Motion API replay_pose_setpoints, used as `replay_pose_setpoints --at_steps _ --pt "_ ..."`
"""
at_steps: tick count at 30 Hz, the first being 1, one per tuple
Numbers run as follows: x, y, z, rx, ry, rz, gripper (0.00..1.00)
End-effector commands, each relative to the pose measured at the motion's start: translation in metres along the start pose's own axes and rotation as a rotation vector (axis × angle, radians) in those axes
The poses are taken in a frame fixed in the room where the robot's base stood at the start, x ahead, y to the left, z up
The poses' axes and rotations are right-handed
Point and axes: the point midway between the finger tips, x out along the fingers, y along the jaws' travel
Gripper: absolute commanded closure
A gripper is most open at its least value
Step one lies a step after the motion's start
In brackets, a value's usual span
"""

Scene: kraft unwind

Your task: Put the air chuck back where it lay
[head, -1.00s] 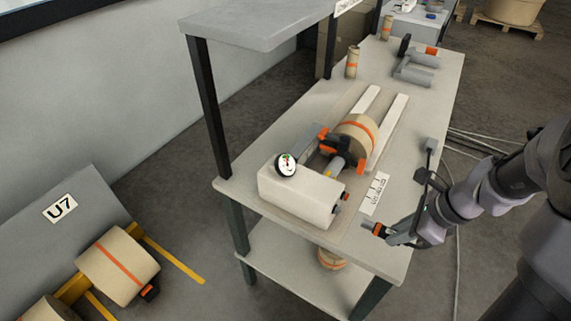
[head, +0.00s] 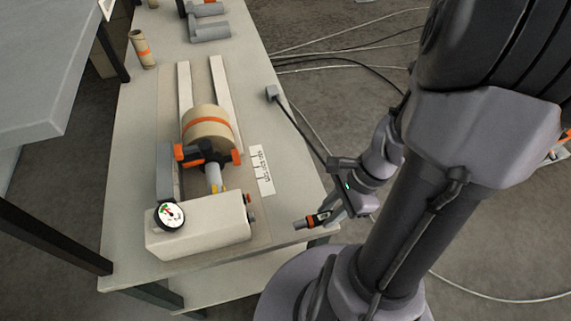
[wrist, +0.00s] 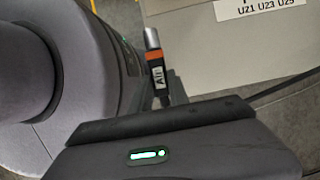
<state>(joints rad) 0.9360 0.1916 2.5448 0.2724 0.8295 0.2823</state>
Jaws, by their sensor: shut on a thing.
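The air chuck (head: 308,221) has a grey metal tip, an orange band and a dark body. My gripper (head: 330,216) is shut on it and holds it tip-outward at the front right corner of the bench (head: 270,232). I cannot tell its height over the bench top. In the wrist view the air chuck (wrist: 154,62) shows its "Air" label, and its rear end is hidden by my gripper (wrist: 162,100).
A white box (head: 205,228) with a round gauge (head: 170,215) stands at the bench front. Behind it is a kraft roll (head: 206,128) with an orange band. A printed label strip (head: 262,171) lies right of the roll. A cable box (head: 272,93) sits on the right edge.

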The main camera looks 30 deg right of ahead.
Motion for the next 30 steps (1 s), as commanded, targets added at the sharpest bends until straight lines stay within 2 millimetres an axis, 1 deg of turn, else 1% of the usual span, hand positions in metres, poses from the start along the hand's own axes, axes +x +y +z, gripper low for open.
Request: replay_pose_setpoints --at_steps 1,2,4,9,12,13,17,19,22,24,30 --pt "-0.006 -0.006 0.006 -0.008 -0.006 0.008 1.00" --pt "-0.007 -0.012 0.009 -0.010 -0.007 0.011 1.00" --pt "0.006 -0.038 0.007 -0.016 0.000 0.006 1.00" --pt "0.020 -0.098 0.015 -0.013 0.000 0.004 1.00" --pt "0.024 -0.124 0.019 -0.011 0.000 0.004 1.00" --pt "0.024 -0.129 0.020 -0.009 -0.001 0.004 1.00" --pt "0.025 -0.144 0.022 -0.007 0.000 0.003 1.00" --pt "0.029 -0.152 0.023 -0.007 -0.001 0.004 1.00" --pt "0.054 -0.150 0.012 -0.004 -0.001 0.005 1.00" --pt "0.061 -0.150 0.009 -0.005 -0.001 0.004 1.00" --pt "0.057 -0.150 0.010 -0.006 0.000 0.003 1.00"
